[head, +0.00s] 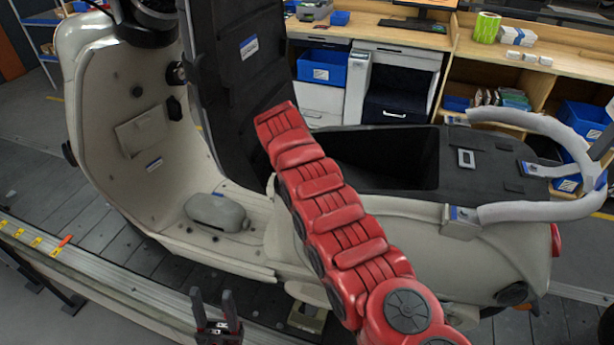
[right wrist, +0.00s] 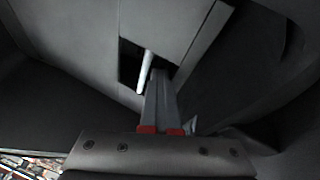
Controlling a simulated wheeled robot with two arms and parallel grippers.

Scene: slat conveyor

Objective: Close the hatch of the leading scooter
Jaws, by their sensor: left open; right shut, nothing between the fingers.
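A cream scooter (head: 235,262) stands side-on on the slat conveyor. Its black hatch (head: 235,85) stands raised, nearly upright, at the front of the open dark storage compartment (head: 385,155). My red right arm reaches up across the scooter's side toward the hatch; its gripper is hidden in the head view. In the right wrist view my right gripper (right wrist: 161,82) is shut and empty. Its fingers point at a dark grey surface with a dark recess and a pale rod (right wrist: 146,72); contact cannot be told. My left gripper (head: 217,305) is open and empty, low beside the scooter.
A pale grab rail (head: 545,125) curves around the scooter's rear. The conveyor's edge rail (head: 110,285) runs along the near side. Wooden workbenches with blue bins (head: 322,67) and a keyboard stand behind. The floor board at the scooter's front carries a grey block (head: 215,212).

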